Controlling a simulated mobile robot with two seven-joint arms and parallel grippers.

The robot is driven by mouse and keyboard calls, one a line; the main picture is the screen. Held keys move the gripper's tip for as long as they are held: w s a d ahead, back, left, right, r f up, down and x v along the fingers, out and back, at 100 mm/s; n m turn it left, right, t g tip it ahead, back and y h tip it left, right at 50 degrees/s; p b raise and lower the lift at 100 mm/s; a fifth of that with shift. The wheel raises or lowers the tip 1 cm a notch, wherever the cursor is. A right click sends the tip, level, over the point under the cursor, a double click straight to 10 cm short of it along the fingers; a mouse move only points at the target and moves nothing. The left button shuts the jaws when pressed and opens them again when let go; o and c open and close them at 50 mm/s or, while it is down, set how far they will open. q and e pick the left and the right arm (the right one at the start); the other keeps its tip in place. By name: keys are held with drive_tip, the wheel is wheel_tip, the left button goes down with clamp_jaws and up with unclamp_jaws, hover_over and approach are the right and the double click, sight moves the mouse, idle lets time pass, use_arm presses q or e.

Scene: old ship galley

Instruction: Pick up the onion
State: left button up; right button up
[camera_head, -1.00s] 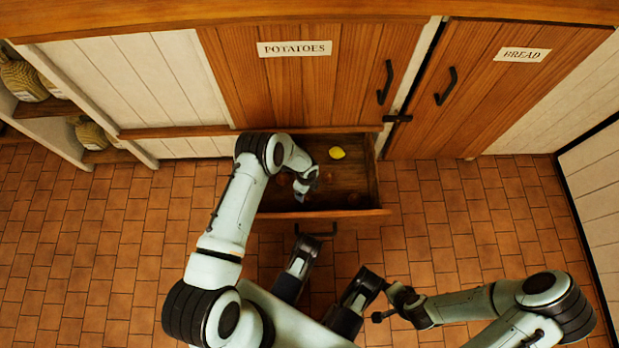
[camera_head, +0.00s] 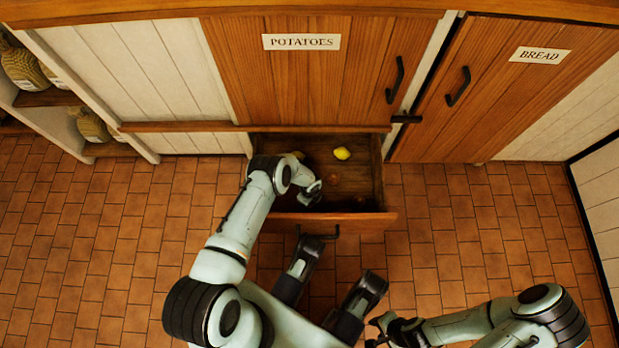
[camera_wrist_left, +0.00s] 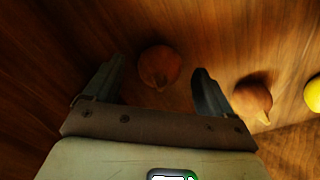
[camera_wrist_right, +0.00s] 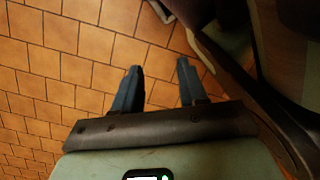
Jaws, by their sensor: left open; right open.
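A round reddish-brown onion (camera_wrist_left: 158,67) lies on the drawer floor in the left wrist view. A second onion-like bulb with a pointed tip (camera_wrist_left: 252,102) lies to its right. In the head view a dim reddish bulb (camera_head: 333,178) shows in the open drawer. My left gripper (camera_head: 311,199) reaches down into the drawer; in its wrist view the open fingers (camera_wrist_left: 158,75) stand either side of the first onion, with nothing gripped. My right gripper (camera_head: 373,333) is open and empty over the tiled floor, well away from the drawer; its fingers also show in the right wrist view (camera_wrist_right: 156,80).
The wooden drawer (camera_head: 345,222) stands open below the POTATOES door (camera_head: 300,85). A yellow lemon (camera_head: 342,153) lies at its back, also at the left wrist view's right edge (camera_wrist_left: 313,95). Drawer walls surround my left gripper. Tiled floor is free right of the drawer.

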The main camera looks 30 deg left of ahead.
use_arm(q)
drive_tip(key=c, duration=1.2)
drive_tip(key=shift+o, duration=0.2)
drive_tip(key=shift+r, duration=0.1)
use_arm(e)
drive_tip(key=shift+w, duration=0.1)
use_arm(q)
wheel_tip(320, 180, up, 20)
drive_tip(key=p, duration=0.6)
drive_tip(key=shift+p, duration=0.4)
use_arm(e)
drive_tip(key=w+a+r+t, duration=0.2)
drive_tip(key=w+r+t, duration=0.2)
drive_tip(key=w+r, duration=0.5)
drive_tip(key=shift+w+r+n, duration=0.25)
drive_tip(key=shift+w+n, duration=0.15)
drive_tip(key=shift+w, duration=1.15)
